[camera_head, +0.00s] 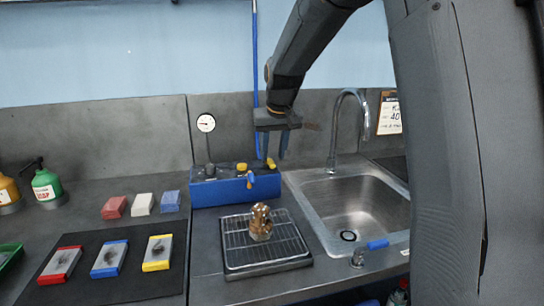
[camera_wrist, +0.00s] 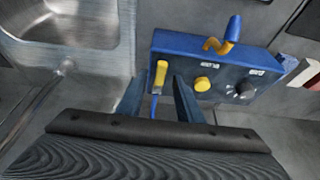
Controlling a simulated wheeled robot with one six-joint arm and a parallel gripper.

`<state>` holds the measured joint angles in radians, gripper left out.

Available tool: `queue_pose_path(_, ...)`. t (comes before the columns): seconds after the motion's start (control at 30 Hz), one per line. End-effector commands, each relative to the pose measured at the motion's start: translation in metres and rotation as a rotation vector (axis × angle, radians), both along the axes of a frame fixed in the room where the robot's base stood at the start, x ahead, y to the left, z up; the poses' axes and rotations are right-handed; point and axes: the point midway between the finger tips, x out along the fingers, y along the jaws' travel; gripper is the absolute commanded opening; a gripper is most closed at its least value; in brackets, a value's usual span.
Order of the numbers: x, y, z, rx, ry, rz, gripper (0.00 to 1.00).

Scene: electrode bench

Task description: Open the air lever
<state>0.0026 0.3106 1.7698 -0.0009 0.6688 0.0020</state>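A blue box (camera_head: 225,190) stands against the back wall, and it also fills the upper right of the wrist view (camera_wrist: 180,45). A yellow lever (camera_wrist: 161,73) sits on its top face at one end; in the head view the lever (camera_head: 271,163) is at the box's right end. My gripper (camera_head: 275,145) points down just above that end. In the wrist view my gripper (camera_wrist: 159,82) is open, with the yellow lever showing between its two dark fingertips. I cannot tell whether a finger touches it.
A yellow knob (camera_wrist: 202,84) and a black knob (camera_wrist: 243,91) sit beside the lever. A blue-and-yellow piece (camera_head: 250,181) is on the box's front. A gauge (camera_head: 206,123) rises at its left. A sink (camera_head: 350,205) lies right; a wire rack (camera_head: 240,250) with a brassy part is in front.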

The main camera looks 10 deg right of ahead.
Motion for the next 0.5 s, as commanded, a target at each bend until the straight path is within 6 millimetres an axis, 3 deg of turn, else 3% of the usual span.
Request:
queue_pose_path(0.2,0.008,0.002,-0.02,0.0,0.001,0.002,0.33)
queue_pose_path(0.5,0.01,0.003,-0.023,0.0,-0.001,0.004,0.33)
